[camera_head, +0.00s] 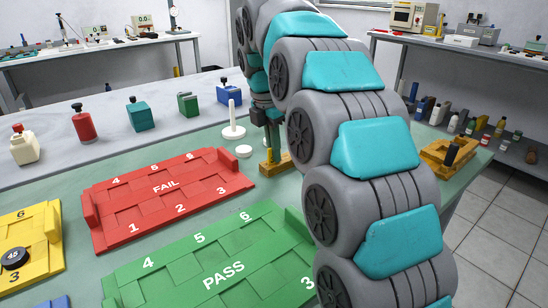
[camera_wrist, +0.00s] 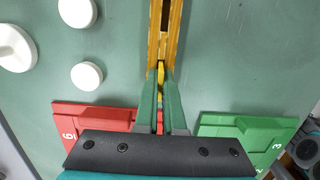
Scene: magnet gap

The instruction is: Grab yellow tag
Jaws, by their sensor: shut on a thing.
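The yellow tag (camera_wrist: 160,68) is a small thin piece, seen in the wrist view between the green fingertips of my gripper (camera_wrist: 160,84). The gripper is shut on it. The tag is at the near end of a narrow ochre holder (camera_wrist: 154,45) with a dark slot along its middle. In the head view a thin yellow upright piece, likely the tag (camera_head: 269,156), stands at the ochre holder (camera_head: 280,166), below my gripper (camera_head: 268,140). My arm hides part of the holder there. I cannot tell whether the tag still touches the holder.
A red FAIL tray (camera_head: 202,188) and a green PASS tray (camera_head: 170,270) lie on the green mat. A yellow tray (camera_head: 52,262) holds a black disc (camera_head: 14,258). A white peg stand (camera_head: 233,131) and a white disc (camera_head: 243,151) are beside the holder.

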